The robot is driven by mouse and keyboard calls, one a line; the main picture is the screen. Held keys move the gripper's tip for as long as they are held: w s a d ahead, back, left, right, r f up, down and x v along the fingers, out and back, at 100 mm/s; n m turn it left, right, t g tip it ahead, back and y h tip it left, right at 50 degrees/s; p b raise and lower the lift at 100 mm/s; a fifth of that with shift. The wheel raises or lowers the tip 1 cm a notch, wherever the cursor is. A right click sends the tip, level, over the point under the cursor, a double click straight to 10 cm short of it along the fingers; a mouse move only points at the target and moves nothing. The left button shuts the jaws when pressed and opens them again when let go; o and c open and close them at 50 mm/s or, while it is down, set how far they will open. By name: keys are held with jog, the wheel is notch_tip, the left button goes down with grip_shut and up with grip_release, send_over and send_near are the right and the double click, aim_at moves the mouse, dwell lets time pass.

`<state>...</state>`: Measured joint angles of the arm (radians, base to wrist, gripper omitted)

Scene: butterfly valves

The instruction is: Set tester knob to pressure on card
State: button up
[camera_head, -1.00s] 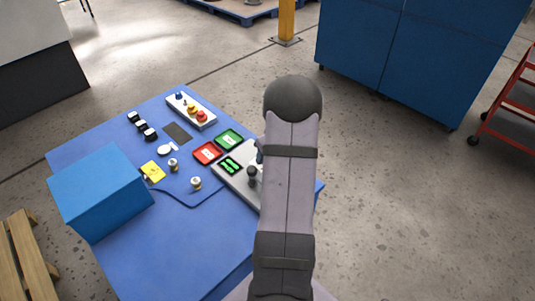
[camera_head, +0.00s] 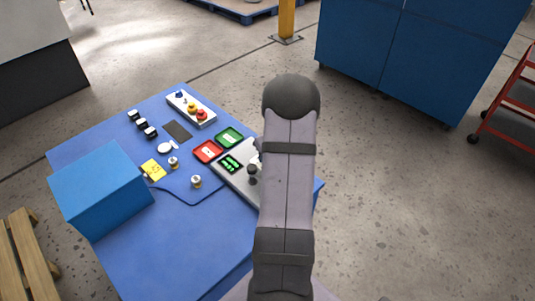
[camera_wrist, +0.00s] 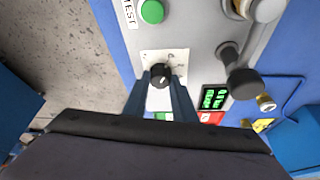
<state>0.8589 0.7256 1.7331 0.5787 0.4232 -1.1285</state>
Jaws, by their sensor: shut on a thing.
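The tester is a grey panel (camera_head: 232,178) at the right of the blue table, partly hidden by my arm in the head view. In the wrist view the tester knob (camera_wrist: 161,73) is a small black dial with a pale pointer mark on a white scale plate. My gripper (camera_wrist: 161,82) is shut on the knob, one finger on each side. The tester's green digital display (camera_wrist: 214,98) also shows in the head view (camera_head: 231,164), its digits too small to read. The yellow card (camera_head: 154,169) lies on the table by the blue box, its writing unreadable.
A green button (camera_wrist: 152,11), a black lever (camera_wrist: 240,75) and a metal fitting (camera_wrist: 262,9) stand near the knob. Red (camera_head: 207,151) and green (camera_head: 229,138) trays, brass valves (camera_head: 196,181), a button box (camera_head: 191,108) and a blue box (camera_head: 101,191) are on the table.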

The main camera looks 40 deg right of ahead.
jog(key=shift+a+r+m+h+p, duration=0.1)
jog(key=shift+m+h+p, duration=0.4)
jog(key=shift+m, duration=0.5)
jog(key=m+p, duration=0.1)
jog(key=p, duration=0.1)
jog(key=shift+m+p, duration=0.3)
jog(key=p, duration=0.3)
jog(key=shift+r+m+g+h, duration=0.2)
jog(key=shift+m+g+h, duration=0.1)
jog(key=shift+m, duration=0.1)
jog(key=p, duration=0.4)
jog(key=shift+w+r+m, duration=0.1)
jog(key=shift+m, duration=0.3)
jog(key=p, duration=0.3)
jog(key=shift+f+m+h+p, duration=0.3)
jog(key=shift+f+m+p, duration=0.05)
jog(key=shift+m+p, duration=0.05)
